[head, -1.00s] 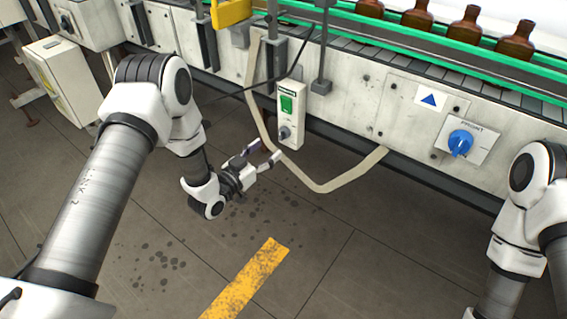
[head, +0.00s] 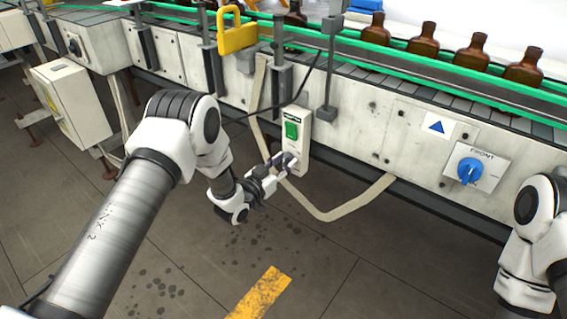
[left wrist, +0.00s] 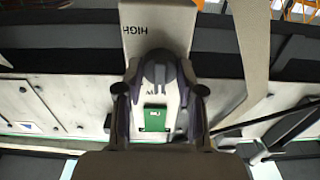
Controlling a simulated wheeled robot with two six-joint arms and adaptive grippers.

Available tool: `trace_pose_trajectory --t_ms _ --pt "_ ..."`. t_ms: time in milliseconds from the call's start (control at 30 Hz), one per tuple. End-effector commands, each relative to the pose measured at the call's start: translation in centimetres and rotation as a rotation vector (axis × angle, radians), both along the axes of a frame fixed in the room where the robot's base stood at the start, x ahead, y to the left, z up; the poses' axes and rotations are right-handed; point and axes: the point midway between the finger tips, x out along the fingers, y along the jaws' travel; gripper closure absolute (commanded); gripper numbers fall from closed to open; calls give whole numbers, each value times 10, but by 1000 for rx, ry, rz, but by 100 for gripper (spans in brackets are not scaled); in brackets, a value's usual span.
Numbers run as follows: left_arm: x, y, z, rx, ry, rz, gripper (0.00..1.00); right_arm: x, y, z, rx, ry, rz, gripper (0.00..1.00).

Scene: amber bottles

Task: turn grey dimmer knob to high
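The grey dimmer knob (left wrist: 157,70) sits on the lower part of a narrow pale control box (head: 297,132) on the side of the conveyor. The box has a green switch (head: 291,130) above the knob. In the left wrist view the word HIGH shows upside down beyond the knob. My left gripper (left wrist: 160,78) has its two dark fingers on either side of the knob, tips close to it. I cannot tell whether both fingers touch it. In the head view my left gripper (head: 284,164) mostly hides the knob, and its setting cannot be read. My right gripper is out of view.
A beige strap (head: 335,215) hangs in a loop beside and below the box. A blue knob (head: 470,171) is on the panel to the right. Amber bottles (head: 422,40) stand on the conveyor. A yellow padlock-like part (head: 237,38) is above left. The floor in front is clear.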

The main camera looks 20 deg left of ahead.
Motion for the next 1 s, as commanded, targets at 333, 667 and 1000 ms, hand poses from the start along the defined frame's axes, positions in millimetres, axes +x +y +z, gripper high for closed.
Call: trace_pose_trajectory --t_ms 333,667,1000 --pt "0 0 0 11 -5 1 97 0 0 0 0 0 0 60" --pt "0 0 0 133 -49 1 97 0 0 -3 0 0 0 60" --pt "0 -1 0 406 -150 1 97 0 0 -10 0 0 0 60"
